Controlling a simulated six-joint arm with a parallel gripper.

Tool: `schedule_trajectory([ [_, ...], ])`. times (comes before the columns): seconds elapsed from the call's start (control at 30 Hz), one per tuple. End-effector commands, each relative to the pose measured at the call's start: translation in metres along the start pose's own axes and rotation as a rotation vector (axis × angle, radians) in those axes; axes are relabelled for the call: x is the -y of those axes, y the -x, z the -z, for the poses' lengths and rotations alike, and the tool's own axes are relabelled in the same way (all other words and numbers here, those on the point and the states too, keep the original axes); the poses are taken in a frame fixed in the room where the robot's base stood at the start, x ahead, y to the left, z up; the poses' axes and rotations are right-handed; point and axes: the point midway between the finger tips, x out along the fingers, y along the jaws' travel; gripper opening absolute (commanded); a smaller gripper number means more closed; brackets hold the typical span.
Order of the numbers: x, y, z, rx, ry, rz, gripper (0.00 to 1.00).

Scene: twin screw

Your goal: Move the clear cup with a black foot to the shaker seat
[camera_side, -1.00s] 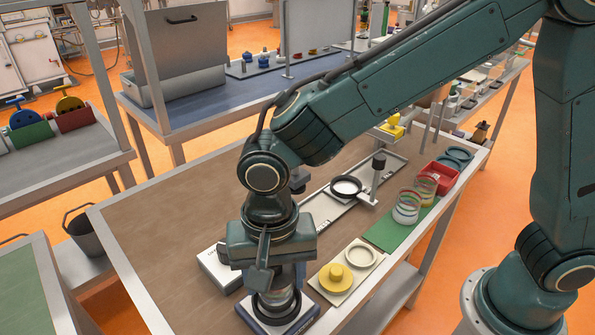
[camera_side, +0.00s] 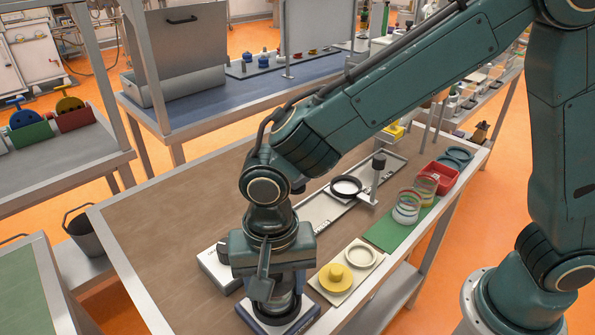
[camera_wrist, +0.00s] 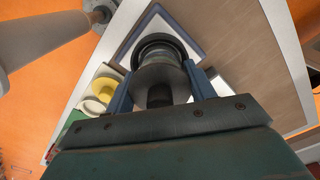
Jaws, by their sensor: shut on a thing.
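The clear cup with a black foot (camera_wrist: 160,75) stands between the two blue fingers of my gripper (camera_wrist: 160,92) in the wrist view, with a dark part showing at its middle. My gripper is shut on it; in the side view my gripper (camera_side: 275,297) hides most of the cup. The shaker, a pale plate with a dark blue border (camera_side: 303,321), lies directly below at the bench's front edge. Its dark round seat (camera_wrist: 158,42) shows around the cup's far end in the wrist view. Whether the foot touches the seat bottom is hidden.
A cream plate (camera_side: 345,293) with a yellow knobbed piece (camera_side: 336,276) and a pale ring is close on the right. Several clear banded cups (camera_side: 407,207) stand on a green mat (camera_side: 383,238). A pale box (camera_side: 215,264) is close on the left.

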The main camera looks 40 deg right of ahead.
Motion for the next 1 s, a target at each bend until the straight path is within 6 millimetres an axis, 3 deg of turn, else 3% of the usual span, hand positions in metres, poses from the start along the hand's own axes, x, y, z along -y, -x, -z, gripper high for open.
schedule_trajectory([
  [0.6, 0.0, -0.0001, 0.0, 0.0, 0.0, 0.0, 0.31],
  [0.63, 0.0, -0.0001, 0.0, 0.0, 0.0, 0.0, 0.6],
  [0.73, 0.0, -0.0001, 0.0, 0.0, 0.0, 0.0, 0.8],
  [0.93, 0.0, -0.0001, 0.0, 0.0, 0.0, 0.0, 0.8],
  [1.0, -0.0001, -0.0003, 0.0, 0.0, 0.0, 0.0, 0.92],
])
